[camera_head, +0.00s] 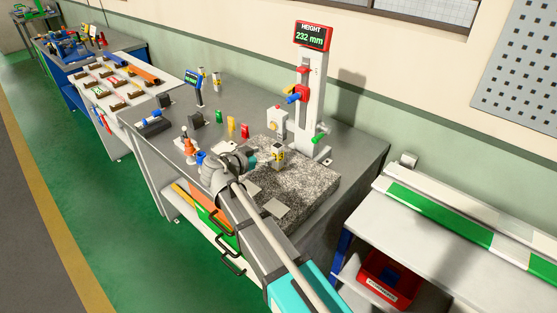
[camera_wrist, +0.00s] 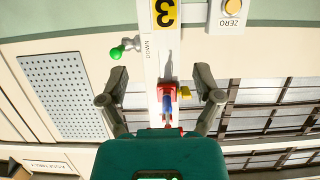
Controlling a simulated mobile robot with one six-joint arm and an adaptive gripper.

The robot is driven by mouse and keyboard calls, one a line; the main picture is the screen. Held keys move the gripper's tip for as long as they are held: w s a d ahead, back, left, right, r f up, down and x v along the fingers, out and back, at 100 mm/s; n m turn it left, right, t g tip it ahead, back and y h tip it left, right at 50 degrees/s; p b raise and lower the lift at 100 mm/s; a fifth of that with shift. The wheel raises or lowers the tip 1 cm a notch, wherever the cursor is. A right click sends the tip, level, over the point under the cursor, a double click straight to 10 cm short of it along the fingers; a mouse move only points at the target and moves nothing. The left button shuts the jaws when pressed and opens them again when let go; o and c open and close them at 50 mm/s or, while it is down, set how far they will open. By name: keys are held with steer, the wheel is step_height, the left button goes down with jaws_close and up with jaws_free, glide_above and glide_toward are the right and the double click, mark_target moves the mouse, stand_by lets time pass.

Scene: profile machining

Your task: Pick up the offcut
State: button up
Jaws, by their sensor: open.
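I cannot pick out the offcut with certainty in either view. My gripper (camera_head: 262,160) hangs over the left part of that plate, with the arm reaching in from the lower right. In the wrist view, my gripper (camera_wrist: 155,88) has its two dark fingers spread wide, with nothing held between them. Behind them are the gauge's white column (camera_wrist: 151,65) and its red and blue parts, apparently upside down.
The height gauge (camera_head: 306,95), reading 232 mm, stands behind the plate. Small coloured items and an orange-tipped stand (camera_head: 189,146) are to the left on the grey bench. A red bin (camera_head: 386,281) sits under the right-hand bench (camera_head: 445,236), whose front top is clear.

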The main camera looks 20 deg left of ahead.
mark_target(274, 150)
steer(key=shift+x, duration=1.35)
steer(key=x, duration=0.2)
steer(key=b+x, duration=0.1)
steer(key=x, duration=0.1)
steer(key=shift+w+a+b, duration=0.15)
steer(key=shift+a+b, duration=0.15)
steer(key=shift+a, duration=0.05)
steer(key=shift+w+d+f, duration=0.1)
steer(key=shift+w+d, duration=0.15)
steer(key=shift+w, duration=0.25)
jaws_close()
